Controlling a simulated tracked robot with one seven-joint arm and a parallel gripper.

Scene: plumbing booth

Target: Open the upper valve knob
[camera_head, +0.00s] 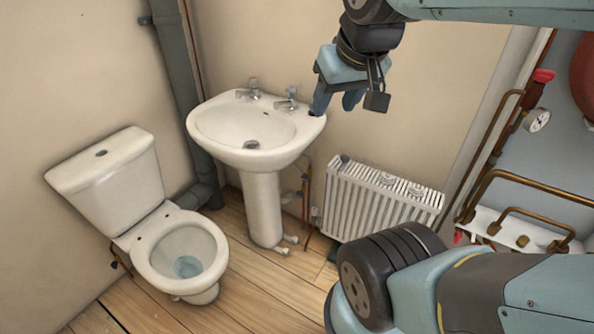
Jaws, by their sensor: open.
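A red valve knob (543,75) shows at the upper right, on copper pipework above a round gauge. It is the higher of two red parts there, and the lower one (458,237) is small and partly cut off from view by my arm. My gripper (337,103) is at the upper middle, pointing down, with its blue fingers apart. It appears in front of the sink's right edge and is well left of the red knob, touching nothing that I can make out. Nothing shows between the fingers.
A round white gauge (537,120) and copper pipes (540,186) are at the right. A white sink (262,160) with two taps, a toilet (183,252) and a radiator (378,203) stand along the walls. My arm covers the lower right. Wall space between gripper and pipes looks clear.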

